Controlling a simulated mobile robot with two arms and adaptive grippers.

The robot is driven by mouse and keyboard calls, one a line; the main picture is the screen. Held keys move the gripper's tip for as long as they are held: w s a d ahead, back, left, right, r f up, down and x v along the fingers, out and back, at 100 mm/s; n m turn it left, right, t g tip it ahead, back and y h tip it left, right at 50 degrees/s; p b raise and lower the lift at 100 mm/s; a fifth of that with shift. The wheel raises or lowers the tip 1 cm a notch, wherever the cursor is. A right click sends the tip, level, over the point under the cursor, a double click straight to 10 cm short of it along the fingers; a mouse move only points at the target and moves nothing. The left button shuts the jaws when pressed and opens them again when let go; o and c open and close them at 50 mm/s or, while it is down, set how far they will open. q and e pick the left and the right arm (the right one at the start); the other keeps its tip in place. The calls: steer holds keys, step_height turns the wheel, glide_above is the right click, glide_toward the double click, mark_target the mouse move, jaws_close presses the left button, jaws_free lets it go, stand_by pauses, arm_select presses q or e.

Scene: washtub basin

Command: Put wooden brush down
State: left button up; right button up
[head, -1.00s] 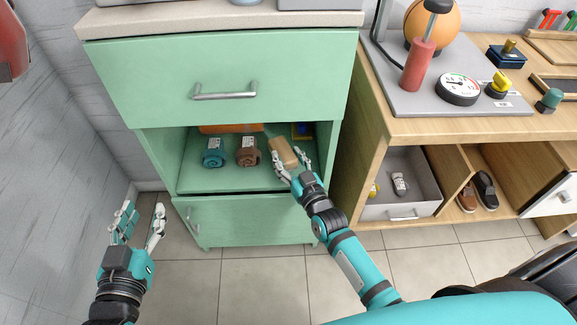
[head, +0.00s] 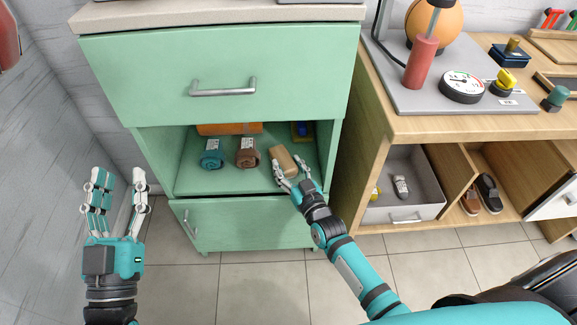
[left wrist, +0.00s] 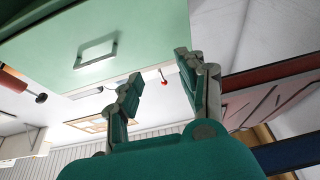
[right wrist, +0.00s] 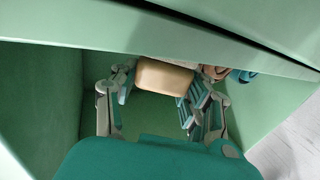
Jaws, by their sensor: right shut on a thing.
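The wooden brush (head: 283,158) is a tan block in the open shelf of the green cabinet, on the right side of the shelf. My right gripper (head: 290,170) reaches into the shelf and is shut on the brush. In the right wrist view the brush (right wrist: 165,76) shows between the fingertips of my right gripper (right wrist: 158,92). Whether its underside touches the shelf floor is hard to tell. My left gripper (head: 115,183) is open and empty, left of the cabinet; it also shows in the left wrist view (left wrist: 158,75).
Blue (head: 211,154) and brown (head: 247,153) rolled towels stand left of the brush. An orange item (head: 228,128) and a small blue-yellow item (head: 301,131) are behind. The closed drawer (head: 220,75) overhangs the shelf. A wooden bench (head: 470,125) stands right.

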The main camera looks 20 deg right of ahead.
steer(key=o, duration=1.2)
steer(key=shift+r, duration=0.1)
